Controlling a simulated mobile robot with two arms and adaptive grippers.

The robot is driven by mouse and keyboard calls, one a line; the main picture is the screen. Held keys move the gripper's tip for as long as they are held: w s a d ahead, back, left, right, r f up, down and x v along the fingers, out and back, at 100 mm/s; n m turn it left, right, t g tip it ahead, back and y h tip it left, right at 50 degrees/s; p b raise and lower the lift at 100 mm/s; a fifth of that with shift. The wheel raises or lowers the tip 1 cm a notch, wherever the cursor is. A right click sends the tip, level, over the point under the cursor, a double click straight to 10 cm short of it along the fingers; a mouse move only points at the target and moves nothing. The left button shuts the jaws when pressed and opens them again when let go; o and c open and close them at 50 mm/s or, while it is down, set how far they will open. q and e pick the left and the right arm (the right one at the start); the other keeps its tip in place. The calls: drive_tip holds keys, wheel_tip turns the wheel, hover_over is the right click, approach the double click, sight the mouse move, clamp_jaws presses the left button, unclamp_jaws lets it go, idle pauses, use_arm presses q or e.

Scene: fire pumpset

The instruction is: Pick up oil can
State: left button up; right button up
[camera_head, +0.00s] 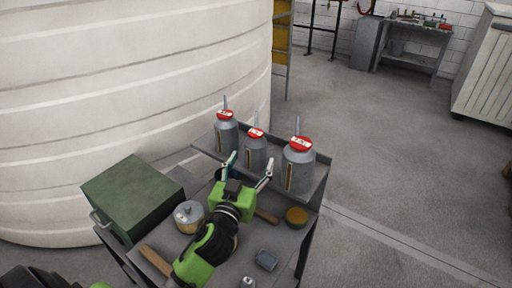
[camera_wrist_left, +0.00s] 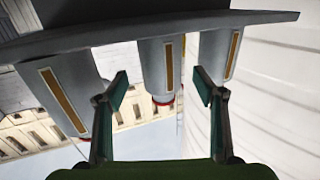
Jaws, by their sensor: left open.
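Three grey oil cans with red caps and thin spouts stand on the raised shelf of a cart: a left can (camera_head: 226,135), a smaller middle can (camera_head: 257,152) and a right can (camera_head: 298,168). My left gripper (camera_head: 251,168) is open and empty, its fingers pointing at the middle can from the near side. In the left wrist view, which looks upside down, the middle can (camera_wrist_left: 158,68) shows between the open fingers (camera_wrist_left: 160,86). The gap to it is hard to judge. The other cans flank it there. My right gripper is not in view.
The cart's lower top (camera_head: 215,262) holds a lidded tin (camera_head: 188,216), a round orange-topped tin (camera_head: 296,217) and wooden-handled tools. A green metal box (camera_head: 133,196) stands at the left. A large white tank (camera_head: 130,90) rises behind. Open floor (camera_head: 400,160) lies to the right.

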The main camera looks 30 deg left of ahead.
use_arm(q)
drive_tip(key=shift+w+a+r+p, duration=0.1)
drive_tip(key=shift+w+p, duration=0.1)
drive_tip(key=shift+w, duration=0.3)
drive_tip(key=shift+w+a+r+p, duration=0.1)
drive_tip(key=shift+w+p, duration=0.1)
drive_tip(key=shift+w, duration=0.3)
drive_tip(key=w, duration=0.1)
drive_tip(key=w+p, duration=0.1)
drive_tip(key=w, duration=0.1)
drive_tip(key=shift+w+a+f, duration=0.1)
drive_tip(key=shift+a+f, duration=0.1)
drive_tip(key=shift+a, duration=0.2)
drive_tip(key=shift+w, duration=0.15)
drive_tip(key=c, duration=1.5)
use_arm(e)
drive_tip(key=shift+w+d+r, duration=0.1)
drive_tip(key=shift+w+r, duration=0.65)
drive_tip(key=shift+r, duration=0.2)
